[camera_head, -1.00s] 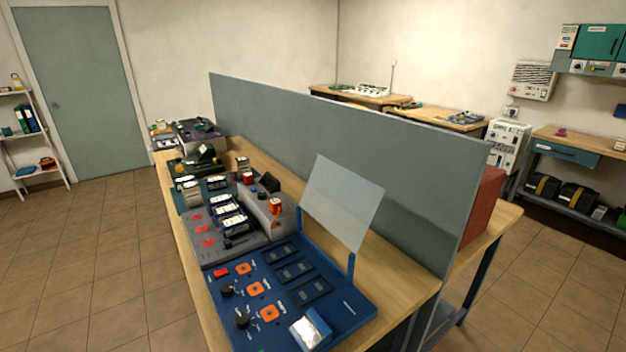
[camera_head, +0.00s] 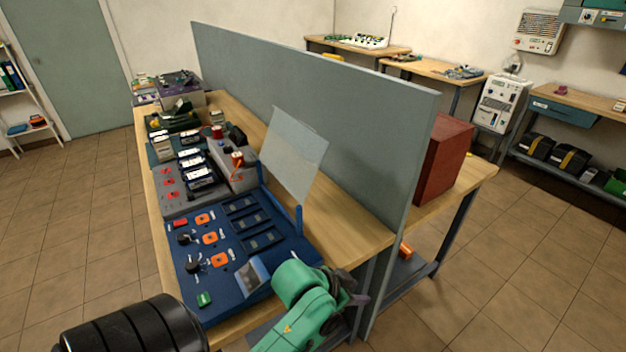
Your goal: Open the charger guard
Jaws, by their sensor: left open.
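The charger guard (camera_head: 293,153) is a clear, see-through panel between blue posts at the back edge of the blue charger (camera_head: 225,262). It stands raised and tilted, clear of the charger's top, with slots, orange-framed buttons and black knobs uncovered. My left gripper (camera_head: 354,291), at the end of a green wrist, is at the charger's near right corner, below and to the right of the guard and apart from it. It is open, seen small and partly hidden by the wrist; I see nothing held. My right gripper is not in view.
A tall grey divider (camera_head: 330,130) stands along the bench (camera_head: 345,238) behind the guard. A grey charger (camera_head: 190,202) with battery packs sits beyond the blue one. A red box (camera_head: 442,160) stands behind the divider. Tiled floor (camera_head: 520,270) is open at right.

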